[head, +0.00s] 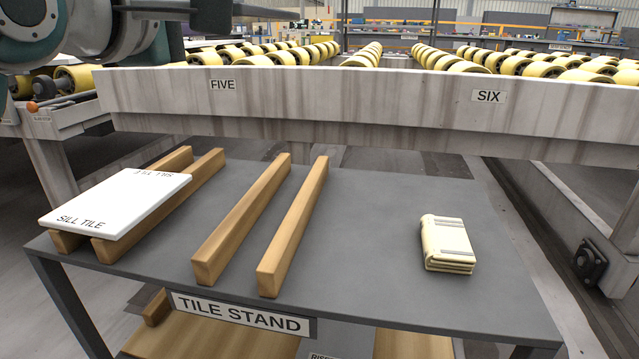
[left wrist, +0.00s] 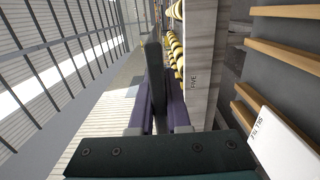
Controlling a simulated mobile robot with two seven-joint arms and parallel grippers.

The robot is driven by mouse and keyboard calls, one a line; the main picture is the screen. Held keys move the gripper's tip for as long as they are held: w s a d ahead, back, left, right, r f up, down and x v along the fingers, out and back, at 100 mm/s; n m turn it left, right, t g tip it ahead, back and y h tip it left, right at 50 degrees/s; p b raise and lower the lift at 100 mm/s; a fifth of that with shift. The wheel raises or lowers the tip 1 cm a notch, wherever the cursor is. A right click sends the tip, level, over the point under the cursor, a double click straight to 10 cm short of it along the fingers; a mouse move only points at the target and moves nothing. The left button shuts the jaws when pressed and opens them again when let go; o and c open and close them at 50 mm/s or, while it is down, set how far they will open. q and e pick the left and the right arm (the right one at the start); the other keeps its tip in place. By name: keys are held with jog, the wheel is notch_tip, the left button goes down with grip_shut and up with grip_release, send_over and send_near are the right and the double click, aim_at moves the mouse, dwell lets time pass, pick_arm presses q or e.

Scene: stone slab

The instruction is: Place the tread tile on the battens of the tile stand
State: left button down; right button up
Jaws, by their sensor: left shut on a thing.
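My left gripper (left wrist: 157,108) is shut on a dark, thin slab, the tread tile (left wrist: 154,65), which shows edge-on between its fingers. In the head view a dark flat piece, likely the tile's edge (head: 265,11), shows at the top, high above the tile stand (head: 370,215). Two bare wooden battens (head: 243,218) (head: 295,225) lie side by side in the middle of the stand. A white sill tile (head: 125,202) lies on the left pair of battens (head: 200,178). The tile's face and lettering are hidden. My right gripper is not in view.
A folded cream cloth-like bundle (head: 447,243) lies on the stand's right part. A pale beam (head: 350,105) marked FIVE and SIX runs behind and above the stand, with yellow rollers (head: 465,62) beyond. The stand's grey top is clear between the right batten and the bundle.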

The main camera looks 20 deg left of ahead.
pick_arm(q)
jog(key=f+b, duration=0.6)
jog(key=f, duration=0.3)
jog(key=f+b, duration=0.7)
jog(key=f, duration=0.2)
jog(key=w+f+b, duration=0.1)
jog(key=f+b, duration=0.5)
jog(key=f, duration=0.3)
jog(key=shift+d+f+b, duration=0.1)
jog(key=shift+d+b, duration=0.2)
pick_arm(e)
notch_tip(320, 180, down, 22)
pick_arm(q)
jog(key=c, duration=1.3)
grip_release()
jog(key=shift+f, duration=0.1)
jog(key=o, duration=0.4)
jog(key=shift+w, duration=0.1)
